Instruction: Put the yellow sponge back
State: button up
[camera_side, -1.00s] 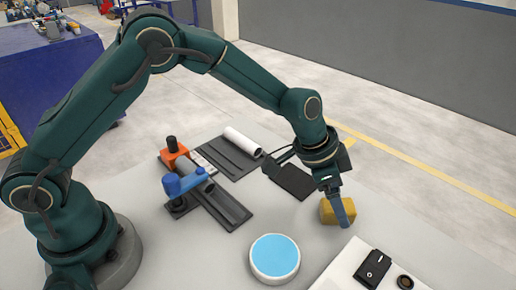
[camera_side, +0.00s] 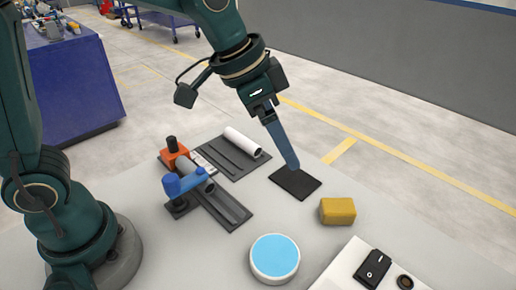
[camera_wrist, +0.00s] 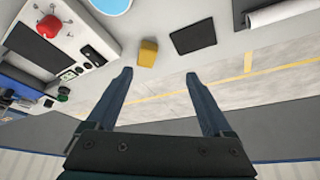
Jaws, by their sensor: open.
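The yellow sponge (camera_side: 338,211) lies on the grey table to the right of a flat black pad (camera_side: 295,183), apart from it. In the wrist view the sponge (camera_wrist: 148,53) shows beyond my gripper's fingers, with the black pad (camera_wrist: 194,37) to its right. My gripper (camera_side: 294,166) is raised above the table, with its fingers over the pad's far side in the side view. In the wrist view my gripper (camera_wrist: 158,77) has its two fingers wide apart with nothing between them.
A round white dish with a blue top (camera_side: 274,257) stands in front of the sponge. A white panel with a black switch (camera_side: 373,268) is at the front right. A blue and orange pipe fixture (camera_side: 186,183) and a white roll (camera_side: 241,142) lie left of the pad.

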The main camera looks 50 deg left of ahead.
jog(key=s+a+n+t+y, duration=0.1)
jog(key=s+a+n, duration=0.5)
jog(key=s, duration=0.8)
jog(key=a+y, duration=0.1)
jog(key=a, duration=0.2)
jog(key=shift+s+a+n+y, duration=0.15)
jog(key=shift+a+n+y, duration=0.15)
jog(key=shift+a+y, duration=0.1)
jog(key=shift+f, duration=0.1)
